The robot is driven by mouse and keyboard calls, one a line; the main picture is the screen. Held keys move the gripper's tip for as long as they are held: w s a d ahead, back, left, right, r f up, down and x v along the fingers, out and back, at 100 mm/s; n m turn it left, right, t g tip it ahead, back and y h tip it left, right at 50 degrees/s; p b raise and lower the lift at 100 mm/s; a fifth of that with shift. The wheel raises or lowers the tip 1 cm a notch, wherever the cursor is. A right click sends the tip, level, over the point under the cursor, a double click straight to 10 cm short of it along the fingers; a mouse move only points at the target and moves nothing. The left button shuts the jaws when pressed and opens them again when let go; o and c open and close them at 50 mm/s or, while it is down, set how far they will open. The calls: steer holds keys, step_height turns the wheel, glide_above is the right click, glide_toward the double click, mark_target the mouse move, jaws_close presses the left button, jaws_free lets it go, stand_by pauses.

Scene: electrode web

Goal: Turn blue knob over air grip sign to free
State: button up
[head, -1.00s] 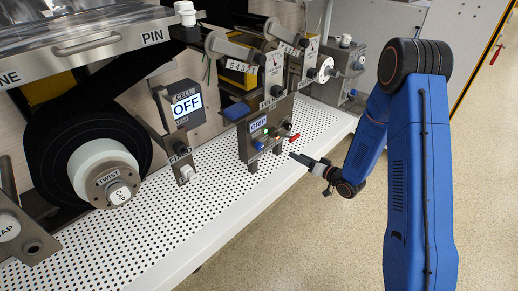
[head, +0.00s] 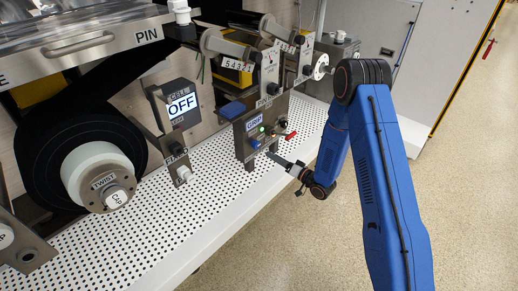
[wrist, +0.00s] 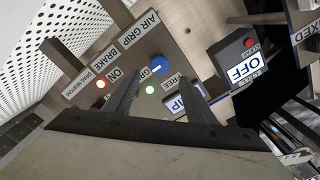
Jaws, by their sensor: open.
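The blue knob (wrist: 158,64) is round and sits on the grey metal panel (wrist: 187,40) by the AIR GRIP sign (wrist: 138,29). The FREE label (wrist: 175,81) and a lit green lamp (wrist: 150,89) are close to it. In the head view the knob (head: 255,143) is small, low on the panel with the GRIP display. My gripper (wrist: 165,84) is open and empty, its fingers pointing at the panel around the knob's area. In the head view my gripper (head: 275,158) is just in front of the panel. Which way the knob is set is too small to tell.
An orange lamp (wrist: 100,84) and brake labels are beside my gripper. A red lever (head: 291,136) sticks out at the panel's right. The OFF display (head: 185,105) stands to the left, above the white perforated table (head: 150,235). The floor at right is clear.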

mark_target(257, 147)
steer(key=x, duration=1)
steer(key=shift+w+a, duration=0.1)
steer(key=shift+a, duration=0.05)
steer(key=c, duration=1)
